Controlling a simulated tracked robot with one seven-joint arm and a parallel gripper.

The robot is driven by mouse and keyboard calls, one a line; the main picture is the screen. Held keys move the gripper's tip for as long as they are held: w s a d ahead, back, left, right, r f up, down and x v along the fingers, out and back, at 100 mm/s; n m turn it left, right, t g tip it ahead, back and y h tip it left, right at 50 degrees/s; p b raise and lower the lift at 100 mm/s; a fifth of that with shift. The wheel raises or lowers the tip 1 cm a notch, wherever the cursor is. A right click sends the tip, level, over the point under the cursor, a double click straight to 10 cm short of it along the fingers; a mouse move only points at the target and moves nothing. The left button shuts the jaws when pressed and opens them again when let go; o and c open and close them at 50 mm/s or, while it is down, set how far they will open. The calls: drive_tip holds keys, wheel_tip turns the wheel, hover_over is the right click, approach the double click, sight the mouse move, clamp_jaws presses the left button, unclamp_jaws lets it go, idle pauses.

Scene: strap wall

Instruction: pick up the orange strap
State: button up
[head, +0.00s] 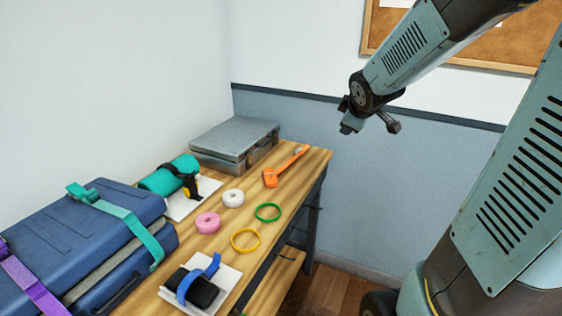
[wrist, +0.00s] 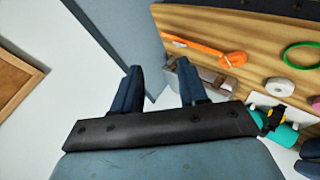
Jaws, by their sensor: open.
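The orange strap (head: 284,168) lies on the wooden table near its right edge, in front of the grey case. One end is wide and the rest is a narrow band. In the wrist view the orange strap (wrist: 205,50) lies beyond my fingertips, to their upper right. My gripper (head: 369,126) is in the air to the right of the table, above and apart from the strap. In the wrist view my gripper (wrist: 160,80) is open, with nothing between its two dark fingers.
The wooden table (head: 306,180) also holds a grey case (head: 235,140), a teal roll (head: 168,176) with a black strap, white (head: 233,198) and pink (head: 208,222) rolls, green (head: 268,212) and yellow (head: 245,239) rings, a blue strap (head: 200,277) on a black object, and a blue suitcase (head: 60,232).

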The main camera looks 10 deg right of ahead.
drive_tip(key=w+f+n+t+y, duration=0.1)
drive_tip(key=w+f+n+y, duration=0.1)
drive_tip(key=w+f+n, duration=0.6)
drive_tip(key=n+t+y, duration=0.1)
drive_tip(key=n+y, duration=0.4)
drive_tip(key=n, duration=0.2)
approach(289, 161)
drive_tip(key=s+d+r, duration=0.2)
drive_tip(key=d+r, duration=0.2)
drive_tip(key=d, duration=0.1)
drive_tip(key=x, duration=1.3)
drive_tip(key=shift+d+f, duration=0.15)
drive_tip(key=shift+f, duration=0.05)
drive_tip(key=c, duration=0.7)
